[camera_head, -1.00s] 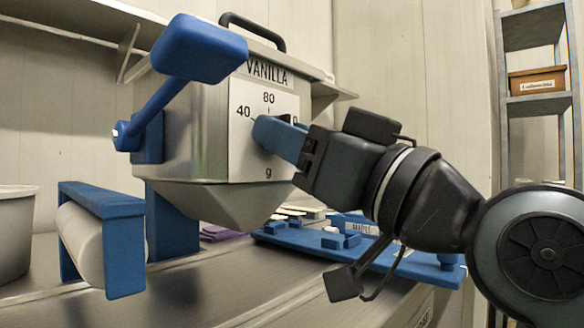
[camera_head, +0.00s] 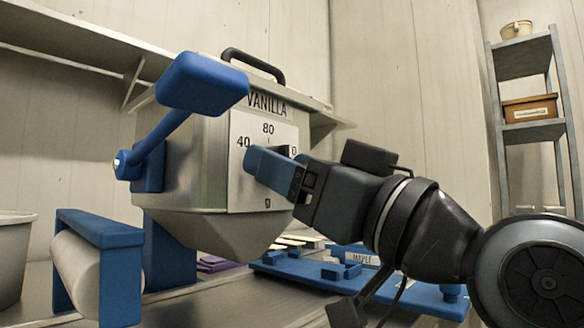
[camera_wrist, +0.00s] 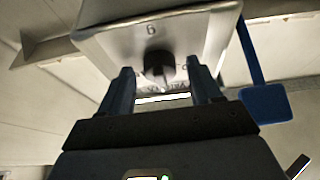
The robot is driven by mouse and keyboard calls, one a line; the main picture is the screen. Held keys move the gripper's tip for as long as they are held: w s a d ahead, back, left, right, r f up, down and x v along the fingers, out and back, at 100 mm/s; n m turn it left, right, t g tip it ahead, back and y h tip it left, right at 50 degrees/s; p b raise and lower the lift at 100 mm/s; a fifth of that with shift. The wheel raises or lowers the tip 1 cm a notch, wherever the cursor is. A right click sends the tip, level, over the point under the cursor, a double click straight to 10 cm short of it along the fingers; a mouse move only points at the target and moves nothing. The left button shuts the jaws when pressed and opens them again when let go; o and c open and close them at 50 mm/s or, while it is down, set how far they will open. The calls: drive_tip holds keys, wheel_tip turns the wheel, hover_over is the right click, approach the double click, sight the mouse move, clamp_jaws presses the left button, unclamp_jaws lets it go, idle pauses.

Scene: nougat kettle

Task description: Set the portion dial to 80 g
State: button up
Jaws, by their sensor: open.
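The portion dial's white plate (camera_head: 236,190) is on the front of the metal kettle marked VANILLA; 40 and 80 are readable, a right-hand number is partly covered. The black dial knob (camera_wrist: 158,68) shows in the wrist view, which sees the plate upside down. A light mark is on the knob, but I cannot tell which number it points at. My gripper (camera_wrist: 160,77) is open, one finger on each side of the knob; I cannot tell if they touch it. In the head view its blue fingers (camera_head: 270,168) cover most of the dial.
A blue lever (camera_head: 203,84) rises at the kettle's left. A blue-framed roller (camera_head: 78,262) stands front left beside a pale tub (camera_head: 14,255). A blue tray (camera_head: 400,290) lies below my arm. Shelving (camera_head: 525,132) with a brown box stands at the right.

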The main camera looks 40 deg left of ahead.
drive_tip(key=v, duration=0.7)
drive_tip(key=shift+d+f+p, duration=0.15)
drive_tip(key=shift+d+p, duration=0.15)
drive_tip(key=shift+d, duration=0.05)
